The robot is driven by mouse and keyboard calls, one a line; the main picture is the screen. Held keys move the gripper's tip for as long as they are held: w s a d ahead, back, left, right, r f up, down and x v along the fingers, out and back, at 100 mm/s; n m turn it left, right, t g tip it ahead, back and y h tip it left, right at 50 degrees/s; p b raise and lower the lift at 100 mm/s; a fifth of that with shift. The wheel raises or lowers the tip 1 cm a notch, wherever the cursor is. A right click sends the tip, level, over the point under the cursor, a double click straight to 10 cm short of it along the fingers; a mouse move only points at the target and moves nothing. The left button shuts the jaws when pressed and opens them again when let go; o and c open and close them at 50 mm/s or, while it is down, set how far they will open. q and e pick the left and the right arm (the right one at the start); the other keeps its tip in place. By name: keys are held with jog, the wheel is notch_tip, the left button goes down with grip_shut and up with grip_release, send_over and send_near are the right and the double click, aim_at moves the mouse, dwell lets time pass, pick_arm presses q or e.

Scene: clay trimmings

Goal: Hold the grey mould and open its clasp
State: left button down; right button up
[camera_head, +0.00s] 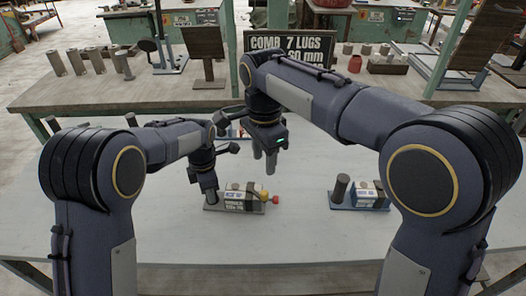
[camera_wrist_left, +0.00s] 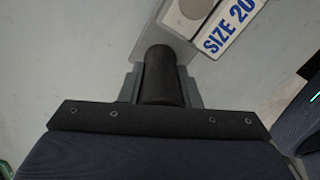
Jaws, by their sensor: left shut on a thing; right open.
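The grey mould (camera_head: 236,198) stands on a flat grey base on the table, with a white label, a yellow knob and a red ball (camera_head: 275,200) at its right side. My left gripper (camera_head: 211,197) is shut on the dark upright post at the mould's left end. In the left wrist view the post (camera_wrist_left: 160,75) sits between the fingers, beside the block labelled "SIZE 20" (camera_wrist_left: 229,27). My right gripper (camera_head: 265,163) is open and empty, pointing down above and behind the mould's right part. I cannot make out the state of the clasp.
A similar unit (camera_head: 366,194) with a dark post and label stands to the right on the same pale table (camera_head: 150,235). Another item behind my left arm is partly hidden. A bench (camera_head: 120,93) at the back holds cylinders, a sign (camera_head: 290,52) and a red pot (camera_head: 355,63).

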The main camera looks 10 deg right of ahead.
pick_arm(q)
jog(key=c, duration=1)
grip_release()
